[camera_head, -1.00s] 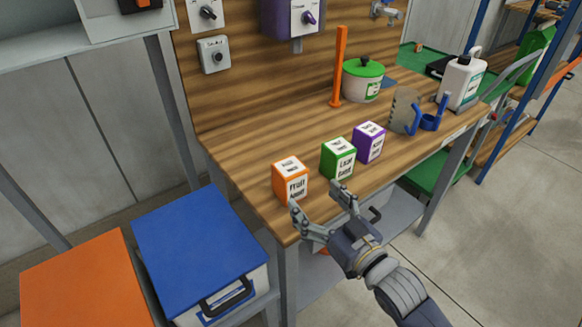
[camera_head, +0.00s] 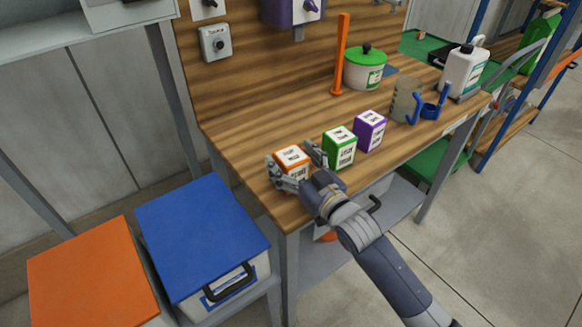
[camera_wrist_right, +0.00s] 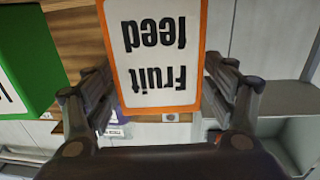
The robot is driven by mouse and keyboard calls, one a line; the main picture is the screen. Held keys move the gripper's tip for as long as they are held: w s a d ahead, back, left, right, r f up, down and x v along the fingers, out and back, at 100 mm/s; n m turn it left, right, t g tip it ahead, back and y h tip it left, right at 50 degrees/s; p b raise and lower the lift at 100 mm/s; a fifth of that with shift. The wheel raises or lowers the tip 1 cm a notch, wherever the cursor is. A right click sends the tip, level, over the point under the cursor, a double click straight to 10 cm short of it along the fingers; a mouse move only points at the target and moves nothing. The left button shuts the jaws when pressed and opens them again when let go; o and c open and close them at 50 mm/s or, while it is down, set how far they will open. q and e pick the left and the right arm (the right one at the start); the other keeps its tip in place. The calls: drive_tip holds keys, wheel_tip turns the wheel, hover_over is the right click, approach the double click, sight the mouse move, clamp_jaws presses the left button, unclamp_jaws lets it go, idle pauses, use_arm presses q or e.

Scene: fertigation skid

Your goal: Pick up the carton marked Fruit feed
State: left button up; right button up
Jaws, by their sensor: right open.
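The orange carton marked Fruit feed (camera_head: 292,159) stands upright on the wooden bench near its front left corner. My right gripper (camera_head: 294,167) is open, with one finger on each side of this carton. In the right wrist view the carton's label (camera_wrist_right: 155,50) reads upside down, and the carton sits between the two open fingers (camera_wrist_right: 158,95). A small gap shows beside the right finger; I cannot tell whether the left finger touches. The carton's lower part is hidden behind the gripper in the head view. My left gripper is not in view.
A green carton (camera_head: 339,148) stands close to the right of the right gripper, with a purple carton (camera_head: 369,131) beyond it. A green-lidded pot (camera_head: 364,68), an orange upright post (camera_head: 341,55) and a white jug (camera_head: 463,72) stand farther back. A blue-lidded box (camera_head: 200,235) is below left.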

drive_tip(key=shift+w+a, duration=0.1)
drive_tip(key=shift+w, duration=0.05)
drive_tip(key=c, duration=1.4)
drive_tip(key=shift+r, duration=0.1)
